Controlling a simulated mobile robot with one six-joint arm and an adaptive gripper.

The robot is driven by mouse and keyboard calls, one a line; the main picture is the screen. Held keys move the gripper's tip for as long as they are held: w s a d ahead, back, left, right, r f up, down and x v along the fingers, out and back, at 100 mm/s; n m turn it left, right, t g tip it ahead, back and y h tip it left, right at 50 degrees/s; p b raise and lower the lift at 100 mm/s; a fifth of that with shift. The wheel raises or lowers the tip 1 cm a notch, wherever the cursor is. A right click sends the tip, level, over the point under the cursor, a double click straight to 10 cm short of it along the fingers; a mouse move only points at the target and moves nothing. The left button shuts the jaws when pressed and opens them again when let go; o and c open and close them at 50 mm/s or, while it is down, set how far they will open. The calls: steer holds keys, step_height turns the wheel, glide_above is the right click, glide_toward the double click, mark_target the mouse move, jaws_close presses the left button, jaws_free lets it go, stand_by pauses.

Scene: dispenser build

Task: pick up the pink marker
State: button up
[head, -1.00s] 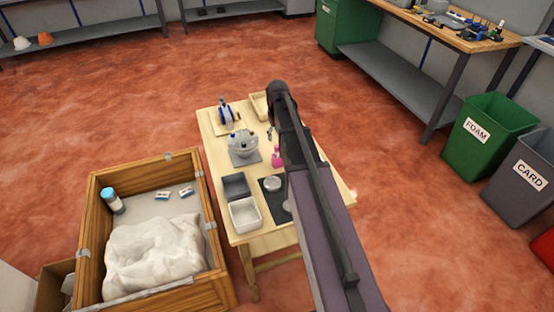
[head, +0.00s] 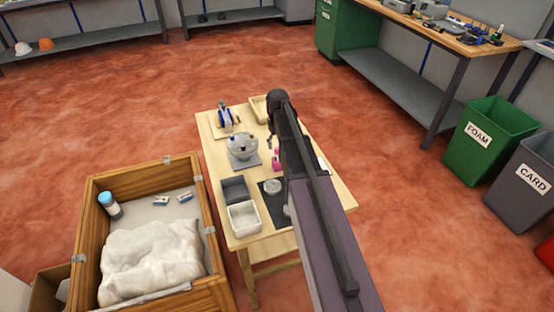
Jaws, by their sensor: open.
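A small pink object (head: 277,160) stands on the pale wooden table (head: 287,241), just left of my arm. It is partly covered by the arm, and I cannot tell for sure that it is the pink marker. My gripper (head: 270,139) shows only as a small dark shape at the arm's far end, above the table and a little beyond the pink object. It is open, and I see nothing held in it. My arm hides the table's right part.
A round clear dish on a grey base (head: 242,148), a blue and white device (head: 226,117), a dark grey bin (head: 235,188) and a white bin (head: 243,217) stand on the table. A wooden crate (head: 87,235) stands left. Open floor lies beyond the table.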

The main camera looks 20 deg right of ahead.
mark_target(277, 149)
steer(key=shift+s+a+f+b, duration=0.1)
steer(key=shift+f+b, duration=2.05)
steer(key=shift+f, duration=0.25)
steer(key=shift+c, duration=0.2)
jaws_close()
